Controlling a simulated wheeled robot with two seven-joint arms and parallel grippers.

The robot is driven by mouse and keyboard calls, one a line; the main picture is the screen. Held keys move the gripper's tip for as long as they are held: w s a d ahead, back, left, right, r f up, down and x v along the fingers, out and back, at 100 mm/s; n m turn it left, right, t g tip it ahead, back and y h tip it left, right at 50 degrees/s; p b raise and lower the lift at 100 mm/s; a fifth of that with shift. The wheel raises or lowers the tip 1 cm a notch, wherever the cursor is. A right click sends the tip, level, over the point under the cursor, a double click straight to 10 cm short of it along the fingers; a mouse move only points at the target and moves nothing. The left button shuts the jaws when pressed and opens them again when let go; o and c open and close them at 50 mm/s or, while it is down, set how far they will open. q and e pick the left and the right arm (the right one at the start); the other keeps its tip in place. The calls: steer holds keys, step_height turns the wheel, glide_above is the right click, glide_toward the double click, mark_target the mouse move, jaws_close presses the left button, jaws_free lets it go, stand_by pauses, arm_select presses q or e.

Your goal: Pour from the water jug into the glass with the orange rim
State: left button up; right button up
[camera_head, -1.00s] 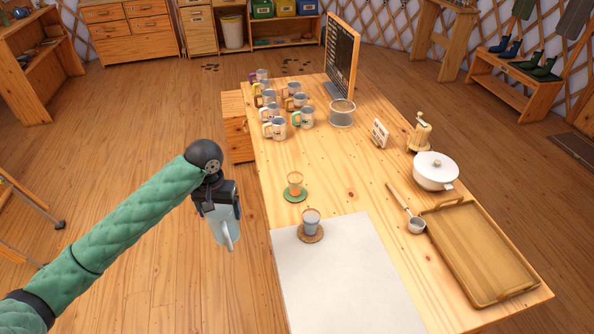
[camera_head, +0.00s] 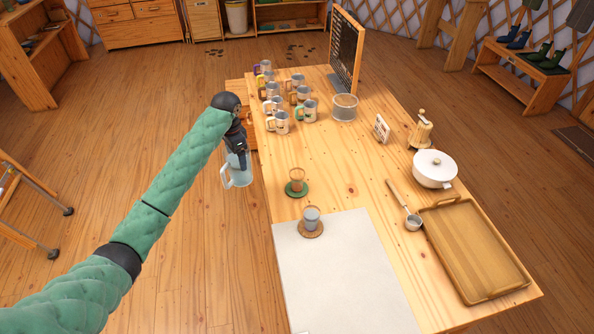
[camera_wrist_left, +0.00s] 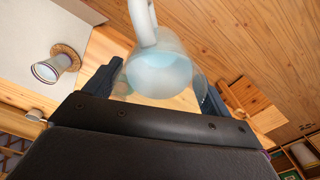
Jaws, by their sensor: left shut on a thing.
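My left gripper (camera_head: 237,148) is shut on the clear water jug (camera_head: 239,176), which hangs off the table's left edge, left of the glasses. The jug also shows in the left wrist view (camera_wrist_left: 165,75), with pale blue water inside and its white handle (camera_wrist_left: 143,22). One glass (camera_head: 297,177) stands on a green coaster and looks orange-brown. A second glass (camera_head: 312,213) stands nearer on a brown coaster and looks bluish-grey; it shows in the left wrist view (camera_wrist_left: 48,70) too. My right gripper is out of view.
Space between jug and glasses is clear.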

arm_select(q)
steer(key=w+d+f+m+p, duration=0.7)
steer(key=w+d+m, duration=0.1)
steer(key=m, duration=0.8)
steer(key=shift+w+d+f, duration=0.2)
steer(key=shift+d+f, duration=0.05)
steer(key=shift+f, duration=0.1)
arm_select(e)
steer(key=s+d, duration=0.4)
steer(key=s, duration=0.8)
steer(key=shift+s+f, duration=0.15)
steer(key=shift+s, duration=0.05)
arm_select(q)
steer(key=o, duration=0.6)
steer(key=c, duration=0.7)
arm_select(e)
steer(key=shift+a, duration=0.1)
